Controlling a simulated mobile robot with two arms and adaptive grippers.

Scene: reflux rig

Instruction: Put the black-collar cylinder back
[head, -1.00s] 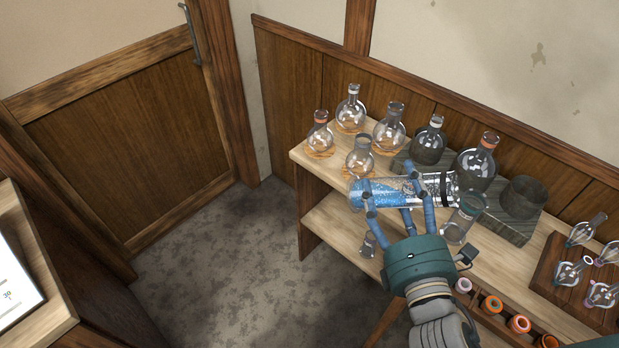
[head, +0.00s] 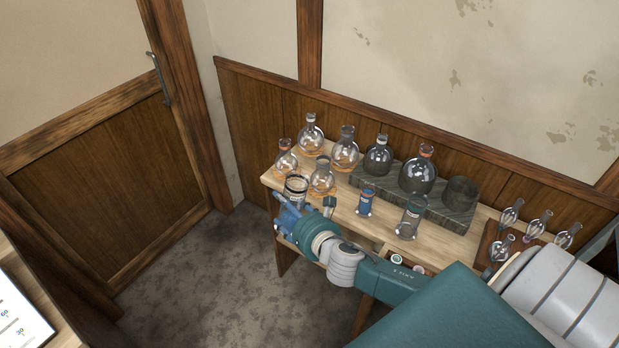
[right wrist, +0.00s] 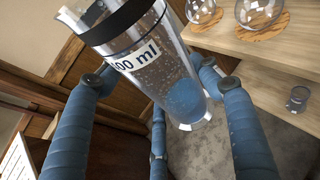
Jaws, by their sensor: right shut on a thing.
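The black-collar cylinder (head: 296,187) is clear glass with a black band near its rim. In the right wrist view the cylinder (right wrist: 160,70) shows a white label ending in "00 ml" and blue contents low inside. My right gripper (head: 287,217) is shut around it at the left front corner of the bench (head: 345,215). In the head view the gripper and arm hide its lower part. It looks roughly upright; I cannot tell whether it touches the bench. My left gripper is not in view.
Several round flasks (head: 345,155) stand on cork rings close behind the held cylinder. A small blue vessel (head: 366,201) and a taller glass cylinder (head: 411,219) stand to the right. A grey block (head: 455,214) carries dark flasks. A small glass (right wrist: 298,98) stands on the lower shelf.

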